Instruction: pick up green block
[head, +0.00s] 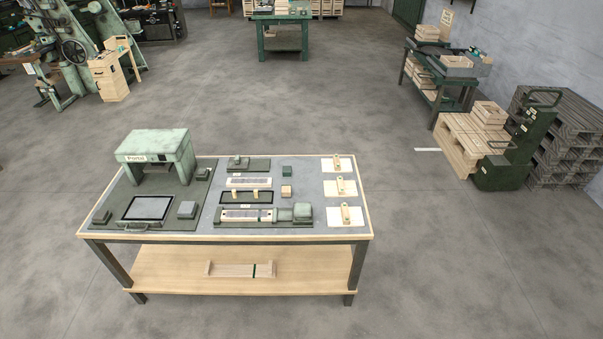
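A small green block (287,171) sits on the grey mat of the workbench, right of centre. It stands just behind a small tan block (286,191) and apart from it. A larger grey-green block-shaped part (302,211) sits at the right end of a dark fixture near the front of the bench. Neither of my grippers shows in the head view, and no arm is visible.
The workbench (225,238) also holds a green press (155,149) at left, a screen tray (146,208), and several white cards (346,215) at right. Its lower shelf holds a wooden tray (240,269). A pallet truck (505,150) stands far right. Floor around the bench is clear.

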